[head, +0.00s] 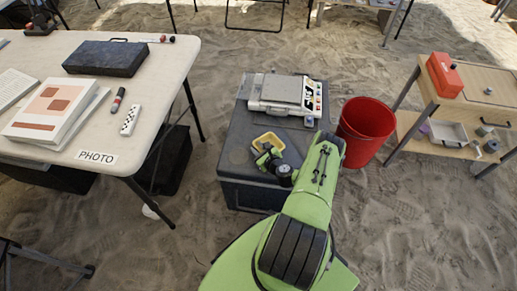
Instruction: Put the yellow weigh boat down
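The small yellow weigh boat (276,136) is at the dark case (237,138), in front of the scale. It looks upright and empty. My gripper (266,155) is at the boat's near edge and overlaps it in the picture. My green arm reaches in from the bottom right of the case. The fingers are small and partly hidden, so I cannot tell whether they are closed on the rim. I also cannot tell whether the boat rests on the case top or hangs just above it.
A scale (283,92) with a button panel covers the back of the case. A red bucket (366,128) stands right of it. A white table (122,140) with a "PHOTO" label is at left, a wooden shelf (489,88) at right. Bare case top shows left of the boat.

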